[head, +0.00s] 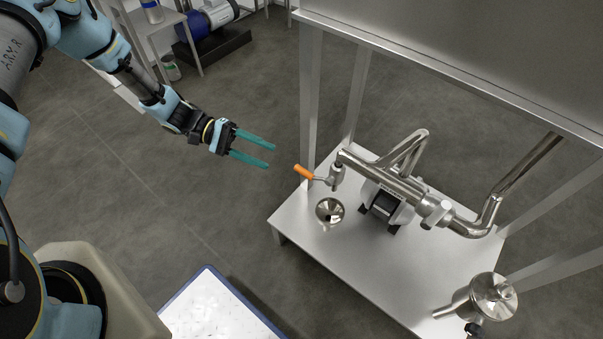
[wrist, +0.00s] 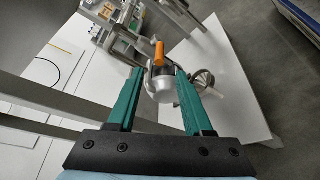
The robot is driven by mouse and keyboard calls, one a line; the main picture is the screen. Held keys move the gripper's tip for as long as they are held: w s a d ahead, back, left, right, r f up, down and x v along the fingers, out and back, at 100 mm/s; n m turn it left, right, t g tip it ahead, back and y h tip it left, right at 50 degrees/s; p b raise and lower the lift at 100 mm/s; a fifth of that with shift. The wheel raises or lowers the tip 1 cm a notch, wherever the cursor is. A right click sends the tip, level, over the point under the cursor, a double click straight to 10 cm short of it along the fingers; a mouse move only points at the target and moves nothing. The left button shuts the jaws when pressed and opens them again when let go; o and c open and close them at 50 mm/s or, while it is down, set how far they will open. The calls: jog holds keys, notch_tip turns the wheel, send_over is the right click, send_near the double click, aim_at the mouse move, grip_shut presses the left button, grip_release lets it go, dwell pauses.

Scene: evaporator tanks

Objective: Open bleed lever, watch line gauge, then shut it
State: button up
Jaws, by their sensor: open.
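The bleed lever with an orange handle (head: 304,172) sticks out to the left from a small valve on the steel pipe (head: 385,178). My gripper (head: 271,156) is open and empty, to the left of the handle and apart from it. In the wrist view the orange handle (wrist: 159,52) shows between and beyond my open teal fingers (wrist: 155,75). A steel funnel (head: 330,211) sits on the stand below the valve. I cannot make out a line gauge or its reading in either view.
The pipe is mounted over a low steel stand (head: 400,270) with upright posts (head: 310,105) under a large tank (head: 480,50). A round steel fitting (head: 492,297) is at the right. A blue-edged white surface (head: 215,310) is at the bottom. Floor around my gripper is clear.

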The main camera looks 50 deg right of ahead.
aim_at(302, 169)
jog(key=p+x, duration=0.1)
jog(key=x, duration=1)
jog(key=shift+p, duration=0.3)
grip_shut()
dwell(0.9)
